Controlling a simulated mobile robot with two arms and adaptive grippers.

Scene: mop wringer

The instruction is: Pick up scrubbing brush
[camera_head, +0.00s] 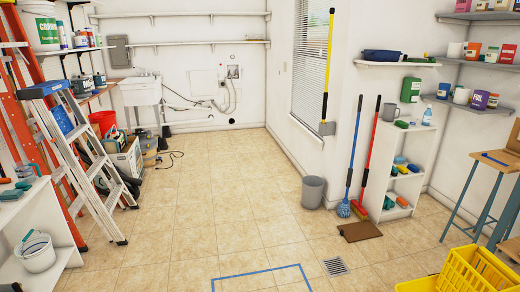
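I cannot tell for certain which item is the scrubbing brush. A red-handled broom (370,150) leans on the right wall, bristles down on the floor. A blue-handled mop (353,150) with a blue head leans beside it. Small green and blue items, possibly brushes or sponges, lie on the white shelf unit (414,150), among them a green block (402,124) on its top. Small teal items (15,192) lie on the white shelf at the left; their kind is unclear. Neither of my grippers shows.
The middle of the tiled floor (200,200) is clear, with a blue tape outline (262,276) in front. A grey bin (313,192) and brown mat (360,231) are near the right wall. Ladders (90,165) stand left; a yellow mop bucket (470,272) is front right.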

